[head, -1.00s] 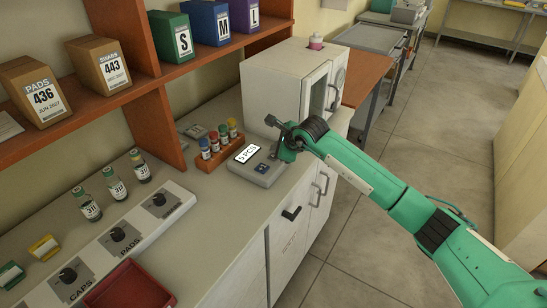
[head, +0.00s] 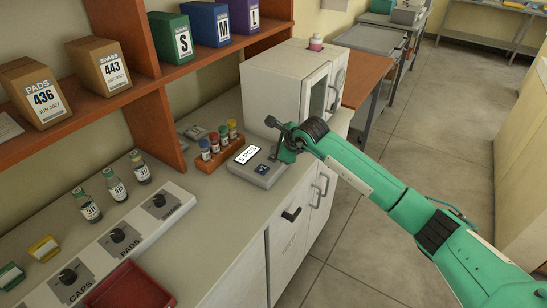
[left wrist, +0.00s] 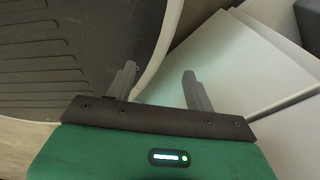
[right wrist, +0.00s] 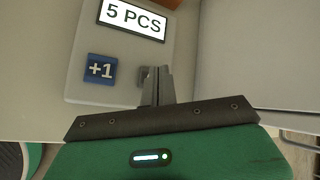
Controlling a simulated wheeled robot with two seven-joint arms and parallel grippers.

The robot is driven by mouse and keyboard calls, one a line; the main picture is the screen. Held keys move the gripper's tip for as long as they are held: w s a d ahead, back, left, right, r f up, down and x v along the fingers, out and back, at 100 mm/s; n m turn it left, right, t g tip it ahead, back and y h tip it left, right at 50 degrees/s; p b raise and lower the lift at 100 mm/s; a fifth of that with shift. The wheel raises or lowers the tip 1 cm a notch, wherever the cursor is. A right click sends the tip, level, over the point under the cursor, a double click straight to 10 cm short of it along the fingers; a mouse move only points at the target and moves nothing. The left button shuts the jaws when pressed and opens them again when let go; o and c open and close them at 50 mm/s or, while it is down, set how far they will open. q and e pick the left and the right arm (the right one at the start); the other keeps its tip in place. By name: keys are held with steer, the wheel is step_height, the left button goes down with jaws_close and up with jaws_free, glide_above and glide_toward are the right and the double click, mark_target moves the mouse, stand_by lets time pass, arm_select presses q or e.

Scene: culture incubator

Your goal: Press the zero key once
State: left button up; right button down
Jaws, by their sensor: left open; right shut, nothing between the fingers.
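A grey counting device (head: 246,168) stands on the counter, with a lit display (head: 247,154) reading "5 PCS". In the right wrist view the display (right wrist: 133,18) reads the same. My left gripper (left wrist: 156,80) is open and empty, outside the head view.
A rack of colour-capped vials (head: 219,148) stands just behind the device. A white incubator (head: 290,82) stands beyond it. A panel of knobs (head: 120,238), a red tray (head: 130,290) and several vials are at the left. Bare counter lies in front of the device.

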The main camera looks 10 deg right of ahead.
stand_by(0.8)
steer(key=shift+f+b, duration=0.5)
steer(key=shift+b, duration=0.1)
steer(key=shift+s+d+f+b, duration=0.15)
steer(key=shift+d+f+b, duration=0.15)
steer(key=shift+b, duration=0.2)
